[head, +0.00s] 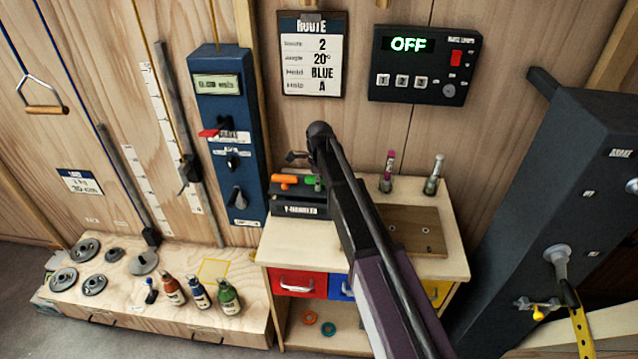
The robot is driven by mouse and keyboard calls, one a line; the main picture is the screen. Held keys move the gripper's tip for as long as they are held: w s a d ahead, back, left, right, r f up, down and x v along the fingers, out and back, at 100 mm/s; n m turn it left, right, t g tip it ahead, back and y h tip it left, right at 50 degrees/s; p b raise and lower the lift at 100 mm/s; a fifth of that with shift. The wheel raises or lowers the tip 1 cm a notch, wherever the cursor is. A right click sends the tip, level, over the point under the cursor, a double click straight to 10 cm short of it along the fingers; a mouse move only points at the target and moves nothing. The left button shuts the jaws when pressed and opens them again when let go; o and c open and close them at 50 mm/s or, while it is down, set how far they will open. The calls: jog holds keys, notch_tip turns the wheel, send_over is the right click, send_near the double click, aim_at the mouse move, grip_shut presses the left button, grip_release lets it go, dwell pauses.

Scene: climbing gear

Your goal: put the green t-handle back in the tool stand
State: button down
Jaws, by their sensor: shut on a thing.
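The tool stand (290,212) is a dark block labelled for T-handles on the workbench, left of my arm. An orange T-handle (284,179) sits at its left side. The green T-handle (311,180) shows as a small green bar just right of the orange one, above the stand. My gripper (318,183) is at the green handle, shut on it, and is mostly hidden by my own arm. The handle's shaft is hidden, so I cannot tell whether it is in a hole of the stand or above it.
A wooden board (415,229) lies right of my arm on the bench. Two small upright items, one pink-topped (388,172) and one silver (434,175), stand at the back. A blue panel (231,135) rises left of the stand. A dark column (560,190) stands at right.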

jog(key=shift+c, duration=2)
grip_release()
jog(key=shift+r, duration=0.2)
